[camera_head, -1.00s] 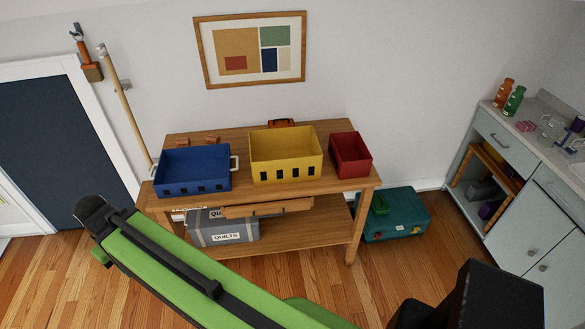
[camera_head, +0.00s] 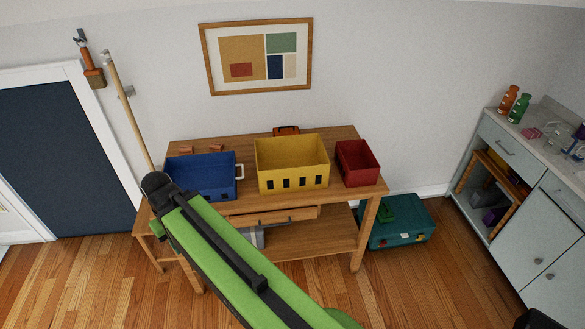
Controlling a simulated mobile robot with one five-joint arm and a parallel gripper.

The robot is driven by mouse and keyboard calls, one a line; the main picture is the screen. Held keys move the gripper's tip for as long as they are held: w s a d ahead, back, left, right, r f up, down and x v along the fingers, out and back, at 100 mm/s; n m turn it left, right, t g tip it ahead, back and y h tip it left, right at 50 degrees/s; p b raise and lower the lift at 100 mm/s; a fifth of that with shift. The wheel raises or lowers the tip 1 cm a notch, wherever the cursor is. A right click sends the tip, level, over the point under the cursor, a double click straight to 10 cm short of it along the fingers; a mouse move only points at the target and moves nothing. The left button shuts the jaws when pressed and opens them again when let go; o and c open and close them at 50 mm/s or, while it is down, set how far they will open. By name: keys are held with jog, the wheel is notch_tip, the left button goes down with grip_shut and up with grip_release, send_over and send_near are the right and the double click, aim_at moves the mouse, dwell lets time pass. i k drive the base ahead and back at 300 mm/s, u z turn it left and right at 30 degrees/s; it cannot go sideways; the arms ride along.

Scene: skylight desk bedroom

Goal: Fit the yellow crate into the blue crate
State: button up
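The yellow crate (camera_head: 291,178) stands upright on the wooden workbench, in the middle of its top. The blue crate (camera_head: 215,190) stands to its left on the same bench, with a white handle on its right side; its front left part is hidden behind my arm. A gap separates the two crates, and the blue crate looks empty. My green and black arm reaches up from the bottom of the picture, its far end in front of the blue crate's left corner. The gripper's fingers cannot be made out.
A red crate (camera_head: 357,163) stands close to the right of the yellow one. The wooden workbench (camera_head: 345,198) has a drawer (camera_head: 275,217) and a lower shelf. A teal case (camera_head: 405,225) sits on the floor at right. A broom handle (camera_head: 128,110) leans at left. Open floor lies in front.

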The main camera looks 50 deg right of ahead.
aim_at(214, 174)
jog(key=z, duration=0.1)
jog(key=i, duration=1)
jog(key=u, duration=0.1)
